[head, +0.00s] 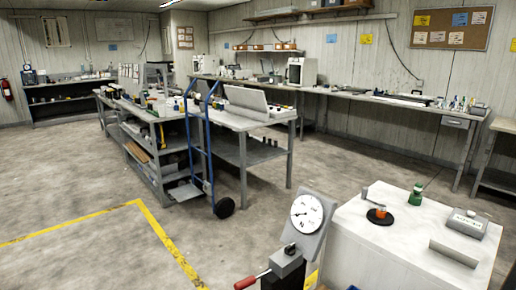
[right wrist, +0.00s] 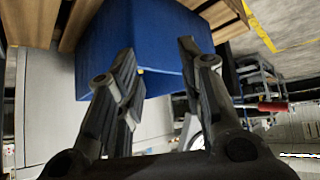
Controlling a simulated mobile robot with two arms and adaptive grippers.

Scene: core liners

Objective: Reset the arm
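My right gripper (right wrist: 160,65) shows in the right wrist view with its two fingers spread apart and nothing between them. A large blue box-like thing (right wrist: 145,35) stands beyond the fingertips; I cannot tell how far away it is. The right gripper does not show in the head view. My left gripper is in neither view.
A dial gauge (head: 307,213) with a red-handled lever (head: 250,281) stands at the front. Beside it, a white-topped bench (head: 365,240) carries a green bottle (head: 416,195) and a grey device (head: 467,223). A blue hand truck (head: 208,150) leans by the middle shelves. The left floor is clear.

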